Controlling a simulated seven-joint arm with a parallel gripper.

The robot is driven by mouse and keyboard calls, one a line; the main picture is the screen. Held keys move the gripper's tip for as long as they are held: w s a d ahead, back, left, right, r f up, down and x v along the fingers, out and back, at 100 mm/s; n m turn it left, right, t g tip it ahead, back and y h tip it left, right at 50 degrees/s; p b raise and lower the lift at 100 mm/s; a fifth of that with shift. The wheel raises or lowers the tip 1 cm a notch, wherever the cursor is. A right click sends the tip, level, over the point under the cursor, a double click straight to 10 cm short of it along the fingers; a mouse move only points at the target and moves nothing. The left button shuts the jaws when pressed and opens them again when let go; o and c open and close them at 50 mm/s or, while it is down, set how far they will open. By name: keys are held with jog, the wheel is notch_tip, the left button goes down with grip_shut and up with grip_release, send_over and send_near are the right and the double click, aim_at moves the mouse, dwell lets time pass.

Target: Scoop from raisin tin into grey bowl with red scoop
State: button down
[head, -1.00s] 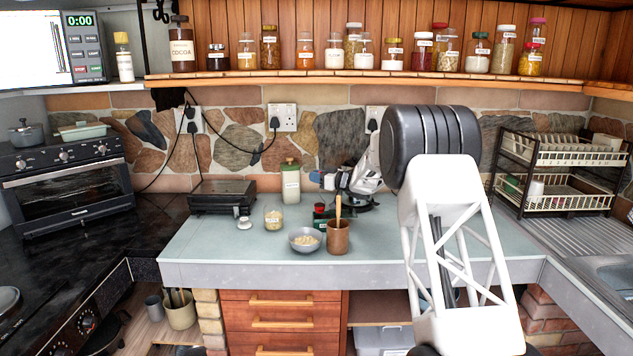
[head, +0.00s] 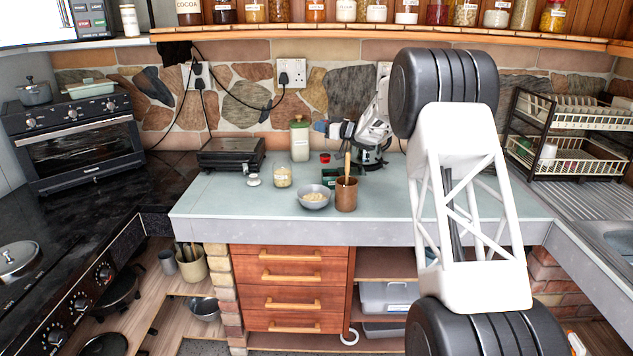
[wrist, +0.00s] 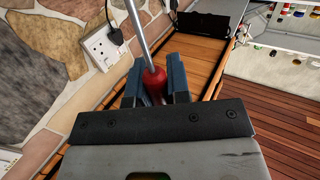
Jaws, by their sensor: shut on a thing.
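My gripper (wrist: 157,85) is shut on the red handle of the scoop (wrist: 154,83) in the wrist view. A thin metal shaft runs from the handle past the upper edge, so the scoop's far end is out of frame. In the head view my gripper (head: 322,127) is over the back of the counter, with its fingers above a small dark-green tin (head: 333,170). I cannot read its label to tell whether it is the raisin tin. A red spot shows at its top. The grey bowl (head: 313,203) stands in front, with pale contents.
A brown cup (head: 346,196) with an upright wooden handle stands right beside the bowl. The counter's left front (head: 215,215) is clear.

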notch_tip(320, 180, up, 9)
jog(key=a+m+t+h, duration=0.3)
jog(key=m+t+h, duration=0.4)
jog(key=h, duration=0.1)
jog(key=shift+w, duration=0.15)
jog(key=shift+m+t+h, duration=0.3)
jog(key=shift+h, duration=0.1)
jog(key=shift+s+d+r+m+t+h, duration=0.15)
jog(key=shift+m+h, duration=0.4)
jog(key=shift+h, duration=0.3)
jog(key=shift+s+d+f+m+t+h, duration=0.1)
jog(key=shift+m+t+h, duration=0.1)
jog(key=shift+m+h, duration=0.45)
jog(key=shift+s+d+r+m+t+h, duration=0.15)
jog(key=shift+m+h, duration=0.25)
jog(key=shift+h, duration=0.6)
jog(key=s+f+m+g+h, duration=0.9)
jog(key=s+f+m+h, duration=0.3)
jog(key=h, duration=0.4)
jog(key=shift+s+f+m+h, duration=0.15)
jog(key=shift+f+m+h, duration=0.15)
jog(key=shift+f+m, duration=0.1)
jog(key=shift+a, duration=0.1)
